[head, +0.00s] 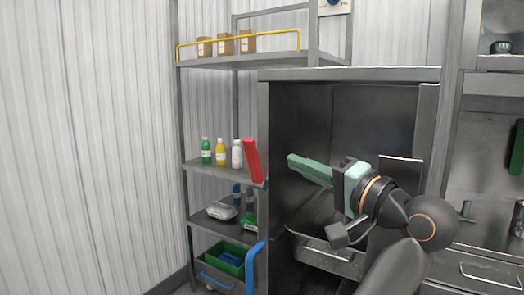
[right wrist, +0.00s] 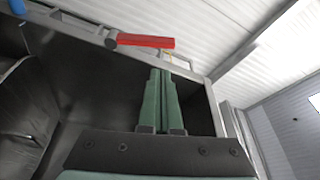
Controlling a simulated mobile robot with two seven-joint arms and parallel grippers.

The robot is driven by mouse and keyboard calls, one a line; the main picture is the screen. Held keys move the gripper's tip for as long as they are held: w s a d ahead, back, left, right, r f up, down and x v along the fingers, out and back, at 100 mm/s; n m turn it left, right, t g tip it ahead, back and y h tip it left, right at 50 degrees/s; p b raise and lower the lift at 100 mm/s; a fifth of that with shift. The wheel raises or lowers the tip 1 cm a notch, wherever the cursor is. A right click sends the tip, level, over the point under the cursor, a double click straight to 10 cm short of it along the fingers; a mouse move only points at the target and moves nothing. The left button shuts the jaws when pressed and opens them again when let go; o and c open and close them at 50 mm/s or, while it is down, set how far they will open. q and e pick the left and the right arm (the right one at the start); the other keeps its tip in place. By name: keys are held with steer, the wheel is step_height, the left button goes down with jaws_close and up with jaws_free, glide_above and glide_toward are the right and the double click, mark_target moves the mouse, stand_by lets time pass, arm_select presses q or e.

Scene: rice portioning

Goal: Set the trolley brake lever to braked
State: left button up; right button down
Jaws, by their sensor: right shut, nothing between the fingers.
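The red brake lever (head: 252,160) stands nearly upright, its top leaning slightly left, at the right front of the middle shelf in the head view. In the right wrist view the red lever (right wrist: 146,41) lies across the picture just beyond my fingertips, with a dark pivot at its left end. My right gripper (head: 291,159) is shut and empty, its green fingers pointing left toward the lever. In the right wrist view the fingers of the right gripper (right wrist: 160,72) are together, and a gap to the lever shows. My left gripper is not in view.
The shelf unit (head: 225,165) holds several bottles; a green bin (head: 228,258) is at the bottom. A blue handle (head: 255,265) stands below the lever. A dark open cabinet (head: 262,110) is right of it, behind my right arm. Boxes stand on the top shelf.

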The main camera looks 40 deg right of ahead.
mark_target(264, 150)
steer(key=shift+w, duration=0.1)
steer(key=w, duration=0.6)
steer(key=w+r+p, duration=0.1)
steer(key=w, duration=0.2)
steer(key=shift+w+a, duration=0.35)
steer(key=shift+w, duration=0.05)
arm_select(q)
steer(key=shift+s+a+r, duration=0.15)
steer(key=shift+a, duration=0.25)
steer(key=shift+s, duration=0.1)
